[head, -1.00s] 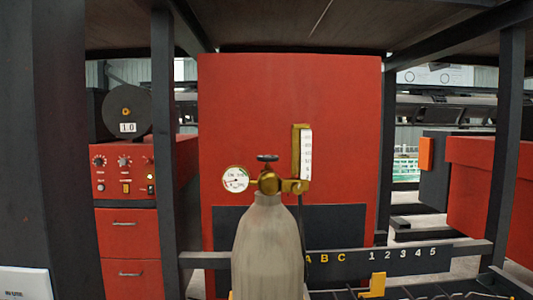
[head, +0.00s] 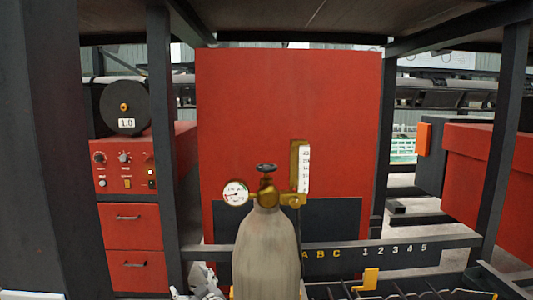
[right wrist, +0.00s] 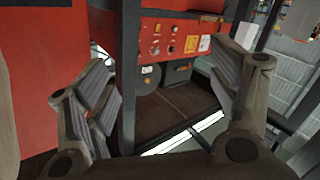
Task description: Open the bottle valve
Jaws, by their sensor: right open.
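The grey gas bottle (head: 265,255) stands upright in the middle of the head view. On top sit a brass valve body (head: 267,194) and a dark handwheel, the bottle valve (head: 266,168). A round gauge (head: 235,193) sticks out left and an upright flow scale (head: 301,168) right. My right gripper (head: 206,283) shows partly at the bottom edge, left of the bottle and well below the valve. In the right wrist view its fingers (right wrist: 160,84) are spread, with nothing between them. My left gripper is not in view.
A tall red panel (head: 290,105) stands behind the bottle. Dark posts (head: 162,140) and a lettered rail (head: 370,255) frame the area. A yellow bracket (head: 368,280) is at lower right. A red control cabinet (head: 125,165) stands left; its knobs show in the right wrist view.

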